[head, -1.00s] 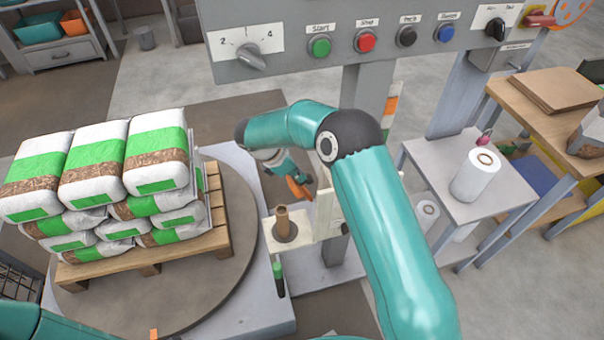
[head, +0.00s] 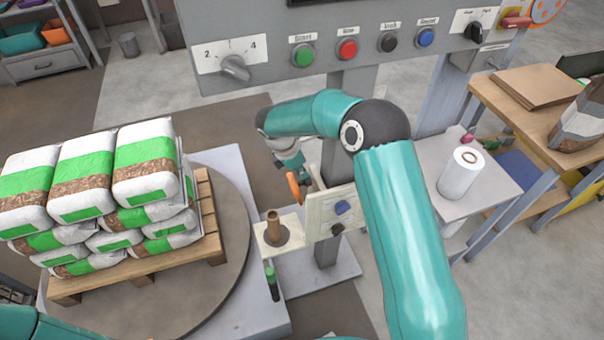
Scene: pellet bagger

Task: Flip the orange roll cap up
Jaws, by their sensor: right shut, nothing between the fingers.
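The orange roll cap (head: 294,187) shows as a narrow, nearly upright orange piece. It is left of the cream carriage plate (head: 322,219) and above the brown roll core (head: 273,227) on its small cream shelf (head: 276,244). My right gripper (head: 303,178) points down beside the cap, shut with nothing between its fingers. Its fingertips are small and partly covered, so I cannot tell whether they touch the cap. My left arm shows only as a teal piece at the bottom left; its gripper is out of view.
A pallet (head: 140,268) of stacked bags stands on the round turntable (head: 222,285) at left. The control panel (head: 270,65) spans the top. A white film roll (head: 460,174) stands on a grey stand at right. My right arm crosses the middle right.

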